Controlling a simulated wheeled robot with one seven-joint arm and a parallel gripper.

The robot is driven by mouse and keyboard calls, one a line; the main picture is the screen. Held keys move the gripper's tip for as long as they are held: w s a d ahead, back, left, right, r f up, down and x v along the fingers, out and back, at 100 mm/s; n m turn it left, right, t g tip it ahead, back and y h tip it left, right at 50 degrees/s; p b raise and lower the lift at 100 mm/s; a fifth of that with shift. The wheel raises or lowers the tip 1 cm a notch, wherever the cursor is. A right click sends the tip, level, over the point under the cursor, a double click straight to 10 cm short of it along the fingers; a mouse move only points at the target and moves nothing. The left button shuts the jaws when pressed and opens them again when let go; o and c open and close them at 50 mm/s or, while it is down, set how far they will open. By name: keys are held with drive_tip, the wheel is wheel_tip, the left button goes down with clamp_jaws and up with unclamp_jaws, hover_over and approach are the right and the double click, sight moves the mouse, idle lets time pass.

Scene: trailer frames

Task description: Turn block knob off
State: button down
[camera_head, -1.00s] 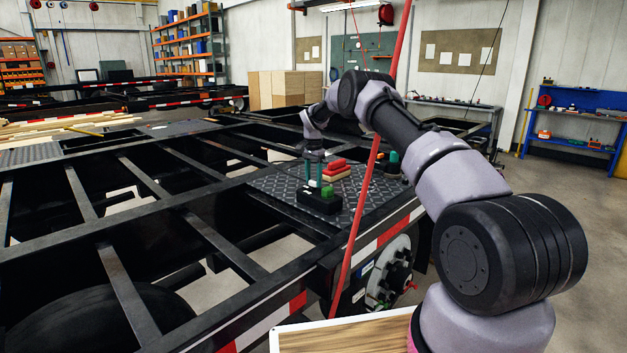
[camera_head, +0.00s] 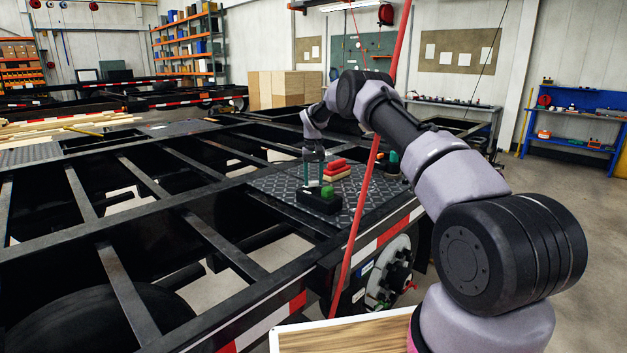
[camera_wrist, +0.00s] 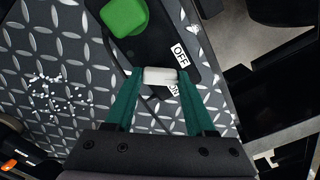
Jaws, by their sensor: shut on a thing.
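The black block (camera_head: 319,204) sits on the diamond-plate deck of the trailer frame. In the wrist view the block (camera_wrist: 165,50) carries a bright green knob (camera_wrist: 124,17) and a small white knob (camera_wrist: 160,76). A white OFF label (camera_wrist: 180,55) is up and right of the white knob; a second label (camera_wrist: 174,88), partly hidden, is just below it. My gripper (camera_wrist: 158,76) has its teal fingers on either side of the white knob, shut on it. In the head view my gripper (camera_head: 313,181) points down at the block; the green knob (camera_head: 327,191) shows beside it.
Red and yellow stacked pieces (camera_head: 337,170) lie on the deck close behind the block. A slanted red pole (camera_head: 362,200) crosses in front of the deck. Open gaps between black frame beams lie to the left.

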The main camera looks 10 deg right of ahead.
drive_tip(key=n, duration=0.3)
drive_tip(key=shift+n, duration=2.2)
drive_tip(key=shift+c, duration=1.2)
unclamp_jaws()
drive_tip(key=shift+r, duration=0.1)
wheel_tip(320, 180, up, 11)
drive_tip(key=shift+f, duration=0.2)
drive_tip(key=shift+r, duration=0.15)
